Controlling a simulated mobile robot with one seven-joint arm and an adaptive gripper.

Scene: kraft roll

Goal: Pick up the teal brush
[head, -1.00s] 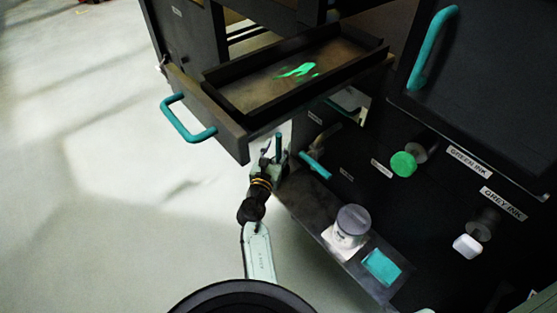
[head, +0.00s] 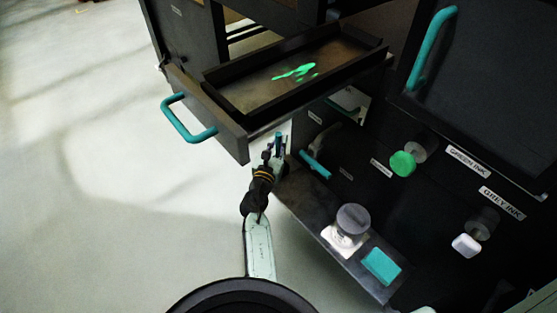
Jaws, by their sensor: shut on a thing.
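The teal brush (head: 278,141) shows as a small upright teal piece just below the open drawer's front corner. My gripper (head: 273,157) is shut on it, to the left of the dark shelf. The brush's lower part is hidden by my gripper, and its bristles cannot be made out.
The open drawer (head: 233,133) with a teal handle (head: 187,122) juts out close above my gripper; green smears lie inside. The dark shelf (head: 300,203) carries a lidded jar (head: 352,222) and a teal pad (head: 382,266). A teal lever (head: 315,165) is close right. Floor at left is clear.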

